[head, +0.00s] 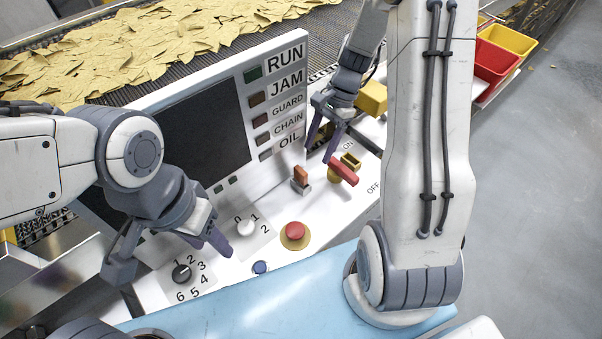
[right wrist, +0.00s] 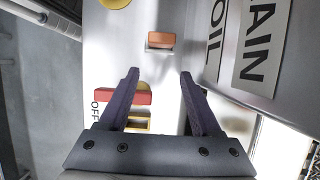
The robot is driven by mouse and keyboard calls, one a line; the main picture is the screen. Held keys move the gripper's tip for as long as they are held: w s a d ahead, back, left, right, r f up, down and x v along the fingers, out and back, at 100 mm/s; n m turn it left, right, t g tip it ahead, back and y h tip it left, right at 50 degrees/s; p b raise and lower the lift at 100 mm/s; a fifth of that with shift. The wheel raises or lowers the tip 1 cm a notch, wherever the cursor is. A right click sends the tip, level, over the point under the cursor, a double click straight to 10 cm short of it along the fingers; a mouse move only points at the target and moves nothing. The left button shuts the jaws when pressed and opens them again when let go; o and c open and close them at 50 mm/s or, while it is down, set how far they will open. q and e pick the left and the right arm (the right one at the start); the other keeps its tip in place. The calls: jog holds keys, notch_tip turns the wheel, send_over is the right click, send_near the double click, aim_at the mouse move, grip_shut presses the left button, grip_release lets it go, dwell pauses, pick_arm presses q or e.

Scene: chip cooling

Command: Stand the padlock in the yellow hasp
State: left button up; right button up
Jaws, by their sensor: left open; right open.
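An orange block in a pale grey holder (head: 301,176) stands upright on the white panel; it looks like the padlock, though its shackle cannot be made out. It also shows in the right wrist view (right wrist: 161,40), ahead of the fingertips. The yellow hasp (head: 351,160) is beside a red lever (head: 344,172), and in the right wrist view the hasp (right wrist: 138,124) is partly hidden behind my gripper. My right gripper (head: 322,149) is open and empty above the panel, behind the orange block. My left gripper (head: 178,276) is open over the panel's left part, near the numbered dial.
A red button (head: 295,231), a white knob (head: 246,227), a black dial (head: 182,272) and a blue button (head: 260,267) are on the panel. The upright display (head: 197,133) rises behind. A yellow box (head: 372,98) is behind my right gripper.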

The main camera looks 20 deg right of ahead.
aim_at(301, 170)
jog(key=a, duration=0.1)
jog(key=s+a+p, duration=0.1)
jog(key=a, duration=0.2)
jog(key=shift+s+a+r, duration=0.1)
jog(key=shift+s+r, duration=0.05)
jog(key=shift+s, duration=0.15)
jog(key=p+x, duration=0.1)
jog(key=x, duration=0.4)
jog(key=shift+w, duration=0.1)
jog(key=shift+f, duration=0.2)
grip_shut()
jog(key=shift+r, duration=0.15)
